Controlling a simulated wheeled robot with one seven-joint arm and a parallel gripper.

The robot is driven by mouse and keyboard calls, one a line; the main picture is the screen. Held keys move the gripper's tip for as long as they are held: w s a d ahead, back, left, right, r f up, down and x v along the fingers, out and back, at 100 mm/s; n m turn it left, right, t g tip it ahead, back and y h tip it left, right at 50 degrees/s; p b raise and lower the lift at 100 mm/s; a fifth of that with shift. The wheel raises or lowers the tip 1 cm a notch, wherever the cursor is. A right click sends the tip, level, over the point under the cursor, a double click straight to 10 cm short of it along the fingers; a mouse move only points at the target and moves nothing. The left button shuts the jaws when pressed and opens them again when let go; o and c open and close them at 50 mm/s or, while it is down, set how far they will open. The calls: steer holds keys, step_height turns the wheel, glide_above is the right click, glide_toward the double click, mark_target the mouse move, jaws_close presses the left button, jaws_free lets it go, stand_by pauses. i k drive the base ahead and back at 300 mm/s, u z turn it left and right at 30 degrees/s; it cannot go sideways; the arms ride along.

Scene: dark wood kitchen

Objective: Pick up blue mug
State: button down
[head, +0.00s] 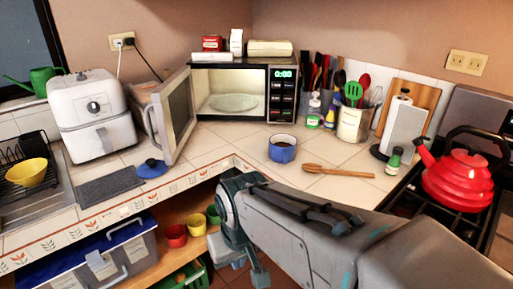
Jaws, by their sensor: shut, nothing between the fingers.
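The blue mug (283,150) stands upright on the tiled counter, right of the open microwave door and in front of the microwave. Its inside looks dark. My arm reaches in from the lower right, its bent joint below and left of the mug, apart from it. A link hangs down from that joint near the bottom edge. My gripper's fingers do not show.
A wooden spoon (338,171) lies right of the mug. A utensil crock (353,124) and red kettle (458,179) stand farther right. The open microwave door (178,113) and a blue lid (152,168) are left. Bowls (175,235) sit on a shelf below.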

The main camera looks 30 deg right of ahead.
mark_target(283, 151)
steer(key=k, duration=0.7)
steer(key=u, duration=0.6)
steer(key=i, duration=1.85)
steer(key=z, duration=0.75)
